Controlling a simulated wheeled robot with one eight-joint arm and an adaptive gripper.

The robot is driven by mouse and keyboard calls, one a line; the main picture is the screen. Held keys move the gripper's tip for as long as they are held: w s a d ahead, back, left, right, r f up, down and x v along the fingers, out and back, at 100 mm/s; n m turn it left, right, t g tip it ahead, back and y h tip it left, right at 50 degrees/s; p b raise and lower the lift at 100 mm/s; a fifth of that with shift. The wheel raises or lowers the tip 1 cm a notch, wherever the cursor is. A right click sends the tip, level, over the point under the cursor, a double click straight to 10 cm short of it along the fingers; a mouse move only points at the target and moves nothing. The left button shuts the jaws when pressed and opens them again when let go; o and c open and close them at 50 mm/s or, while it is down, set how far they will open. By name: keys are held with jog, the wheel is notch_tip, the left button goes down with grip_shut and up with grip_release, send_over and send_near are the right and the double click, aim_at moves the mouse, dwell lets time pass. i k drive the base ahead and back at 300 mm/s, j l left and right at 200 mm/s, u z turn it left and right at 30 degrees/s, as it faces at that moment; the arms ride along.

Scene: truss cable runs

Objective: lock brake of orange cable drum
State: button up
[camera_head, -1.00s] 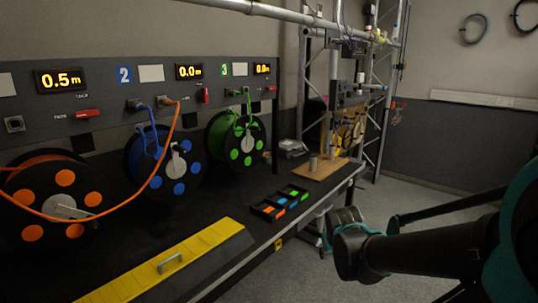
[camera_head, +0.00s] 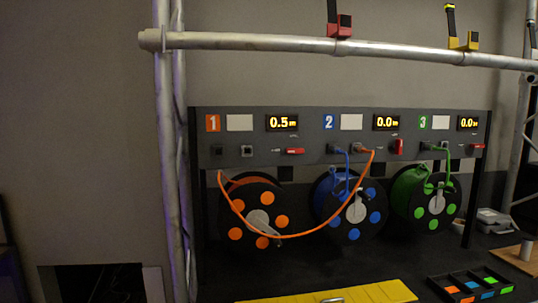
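The orange cable drum (camera_head: 256,190) hangs under panel section 1 at the left. It has a black flange with orange dots and a grey hub with a crank (camera_head: 263,224). Its orange cable (camera_head: 331,223) sags in front of the drums and rises to a plug (camera_head: 360,148) in the panel beside the blue cable's plug. A red lever (camera_head: 294,151) lies horizontal on the panel above the drum, below the 0.5 m display (camera_head: 282,123). Its small label is unreadable, and I cannot tell whether it is the brake. My gripper is not in view.
The blue drum (camera_head: 348,207) and green drum (camera_head: 426,200) hang to the right. The red lever of section 2 (camera_head: 398,146) stands vertical. A truss pole (camera_head: 174,150) rises left of the panel. A yellow cover (camera_head: 374,292) and a divided tray (camera_head: 438,287) lie in front.

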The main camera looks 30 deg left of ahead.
aim_at(289, 150)
jog(key=u, duration=1.3)
jog(key=l+z, duration=0.2)
jog(key=z, duration=0.25)
